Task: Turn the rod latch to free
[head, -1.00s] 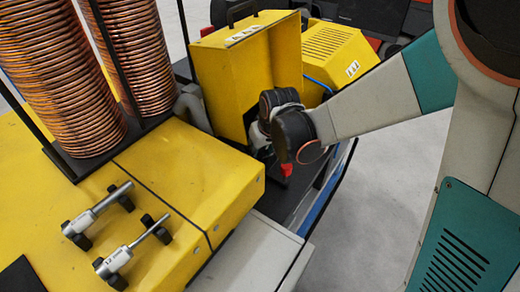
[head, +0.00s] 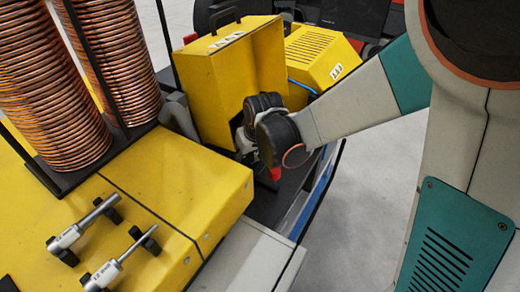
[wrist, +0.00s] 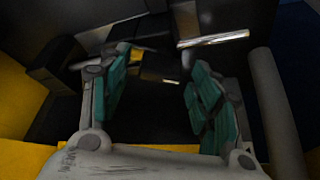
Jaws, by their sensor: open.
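My gripper (wrist: 158,75) is open in the wrist view, with green pads on both fingers and nothing held between them. A shiny metal rod (wrist: 213,40) lies across, beyond and above the right finger. It may be the rod latch, but the dark picture does not settle this. In the head view my wrist is at the open side of the tall yellow housing (head: 233,75). It hides most of my gripper and whatever is inside. A small red part (head: 275,174) shows just below my wrist.
Copper tube coils (head: 60,90) stand at the left. A yellow bench top (head: 170,185) carries two metal-handled tools (head: 85,222). A second yellow housing (head: 322,55) is behind my arm. In the wrist view a grey cylinder (wrist: 275,110) stands close right of my gripper. The floor at right is clear.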

